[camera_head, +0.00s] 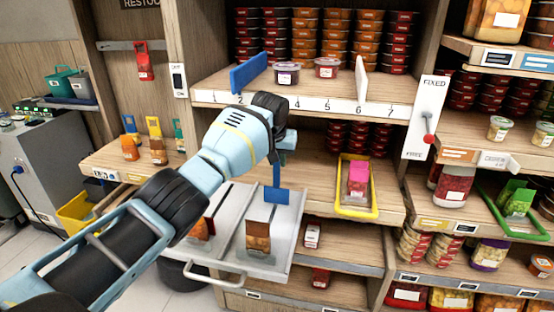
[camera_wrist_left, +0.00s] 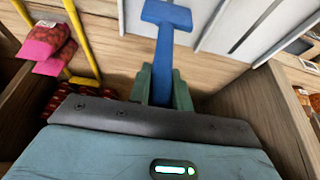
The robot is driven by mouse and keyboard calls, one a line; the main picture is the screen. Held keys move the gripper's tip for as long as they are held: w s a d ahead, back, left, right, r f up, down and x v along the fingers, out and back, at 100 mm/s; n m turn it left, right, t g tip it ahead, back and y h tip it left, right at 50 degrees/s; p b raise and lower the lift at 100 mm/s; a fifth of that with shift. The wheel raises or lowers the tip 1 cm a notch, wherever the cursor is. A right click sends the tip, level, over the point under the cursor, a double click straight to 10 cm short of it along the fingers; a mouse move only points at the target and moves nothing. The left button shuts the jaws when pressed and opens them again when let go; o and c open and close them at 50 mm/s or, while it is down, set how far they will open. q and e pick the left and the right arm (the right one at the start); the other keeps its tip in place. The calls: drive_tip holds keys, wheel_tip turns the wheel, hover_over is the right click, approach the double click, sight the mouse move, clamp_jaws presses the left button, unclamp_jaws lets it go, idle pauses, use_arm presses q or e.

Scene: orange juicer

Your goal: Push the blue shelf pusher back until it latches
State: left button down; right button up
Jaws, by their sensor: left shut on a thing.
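A blue upright panel (camera_head: 249,72), which looks like the shelf pusher, stands near the left end of the top shelf, slanting back from the numbered front rail. My left gripper (camera_head: 279,158) is below and right of it, in front of the middle shelf, and apart from it. It is shut on a blue T-shaped tool (camera_head: 276,194) with a flat end, hanging over the metal tray. In the left wrist view the green fingers (camera_wrist_left: 163,88) clasp the tool's stem (camera_wrist_left: 164,55). My right gripper is not in view.
Two small tubs (camera_head: 287,74) and a white divider (camera_head: 360,78) stand on the top shelf. A FIXED/FREE plate with a red-knobbed lever (camera_head: 429,138) is at its right. A yellow tray (camera_head: 357,188) holds a pink-topped packet. The metal tray (camera_head: 232,215) sticks out below my gripper.

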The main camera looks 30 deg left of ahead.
use_arm(q)
drive_tip(key=c, duration=1.3)
unclamp_jaws()
drive_tip(key=shift+r, duration=0.1)
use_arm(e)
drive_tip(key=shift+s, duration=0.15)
use_arm(q)
drive_tip(key=shift+p+v, duration=0.9)
drive_tip(key=shift+v, duration=3)
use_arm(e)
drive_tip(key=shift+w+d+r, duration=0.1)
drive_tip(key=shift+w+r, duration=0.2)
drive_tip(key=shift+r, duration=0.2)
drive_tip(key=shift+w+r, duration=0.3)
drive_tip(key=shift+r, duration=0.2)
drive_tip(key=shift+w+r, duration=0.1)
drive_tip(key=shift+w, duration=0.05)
